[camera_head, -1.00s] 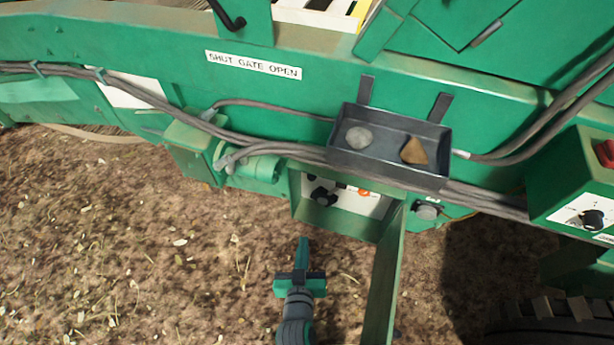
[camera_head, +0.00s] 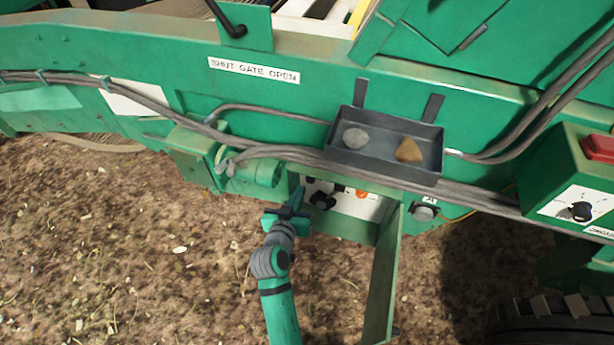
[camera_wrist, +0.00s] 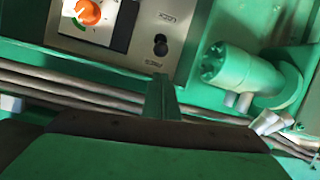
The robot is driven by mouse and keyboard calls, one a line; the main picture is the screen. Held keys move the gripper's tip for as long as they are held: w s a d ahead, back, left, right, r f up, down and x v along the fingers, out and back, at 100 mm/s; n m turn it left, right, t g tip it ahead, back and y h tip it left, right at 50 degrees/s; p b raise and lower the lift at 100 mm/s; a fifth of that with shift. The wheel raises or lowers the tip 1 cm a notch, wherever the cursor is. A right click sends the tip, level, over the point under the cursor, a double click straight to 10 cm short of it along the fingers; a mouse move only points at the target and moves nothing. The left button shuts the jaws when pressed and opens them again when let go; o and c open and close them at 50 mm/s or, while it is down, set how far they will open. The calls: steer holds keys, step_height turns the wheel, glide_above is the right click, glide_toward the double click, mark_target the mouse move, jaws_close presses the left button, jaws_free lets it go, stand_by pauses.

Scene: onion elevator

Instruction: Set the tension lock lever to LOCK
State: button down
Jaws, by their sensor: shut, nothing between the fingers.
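In the wrist view the lever (camera_wrist: 160,45) is a small black knob on a pale panel (camera_wrist: 120,55). It sits between two printed labels; the upper one appears to read LOCK upside down, the lower is too small to read. Which way the lever is set is not clear. In the head view the panel (camera_head: 345,206) sits in a recess under the tray, and my gripper (camera_head: 297,197) is at its left edge. My gripper (camera_wrist: 161,82) is shut and empty, its fingertips just below the lever in the wrist view, with no clear contact.
An orange dial (camera_wrist: 88,12) is beside the lever. A green cylinder (camera_wrist: 235,67) juts out close by. A dark tray (camera_head: 385,165) with two stones hangs above the recess. Grey cables (camera_head: 480,200) cross the machine, and a green post (camera_head: 383,280) stands right of my arm.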

mark_target(307, 181)
steer(key=x, duration=1)
steer(key=shift+s+f, duration=0.15)
stand_by(0.5)
